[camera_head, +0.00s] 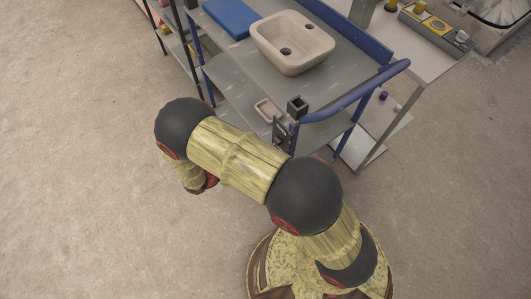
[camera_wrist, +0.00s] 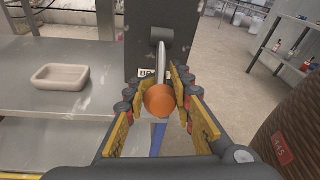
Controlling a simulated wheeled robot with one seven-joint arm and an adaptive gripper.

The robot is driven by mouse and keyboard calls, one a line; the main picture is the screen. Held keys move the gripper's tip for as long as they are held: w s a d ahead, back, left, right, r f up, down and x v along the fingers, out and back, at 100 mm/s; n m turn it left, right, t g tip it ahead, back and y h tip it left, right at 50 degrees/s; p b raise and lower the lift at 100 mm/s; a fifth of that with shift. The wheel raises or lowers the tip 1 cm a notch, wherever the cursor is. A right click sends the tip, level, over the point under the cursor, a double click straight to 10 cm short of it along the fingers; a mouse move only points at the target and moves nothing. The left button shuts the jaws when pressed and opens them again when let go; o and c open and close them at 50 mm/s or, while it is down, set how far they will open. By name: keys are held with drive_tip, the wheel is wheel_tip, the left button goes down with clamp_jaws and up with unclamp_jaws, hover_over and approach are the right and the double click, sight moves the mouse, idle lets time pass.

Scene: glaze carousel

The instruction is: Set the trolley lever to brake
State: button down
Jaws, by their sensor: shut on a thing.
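The trolley (camera_head: 345,85) has a grey top and blue rails. In the wrist view its lever (camera_wrist: 162,62) is a thin metal rod with an orange ball knob (camera_wrist: 160,100), hanging down from a pivot on a dark box (camera_wrist: 138,35). A white label (camera_wrist: 146,72) on the box is partly hidden behind the lever and fingers; the letters "BR" show. My gripper (camera_wrist: 161,94) has its yellow-padded fingers on both sides of the knob, shut on it.
A beige basin (camera_head: 292,42) and a blue slab (camera_head: 230,17) are on the trolley's top. A small beige dish (camera_wrist: 61,76) sits on a lower shelf. A bench (camera_head: 420,45) stands to the right. The floor at left is clear.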

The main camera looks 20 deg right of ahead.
drive_tip(key=c, duration=1.5)
unclamp_jaws()
drive_tip(key=shift+c, duration=0.2)
drive_tip(key=v, duration=1.2)
drive_tip(key=shift+f, duration=0.1)
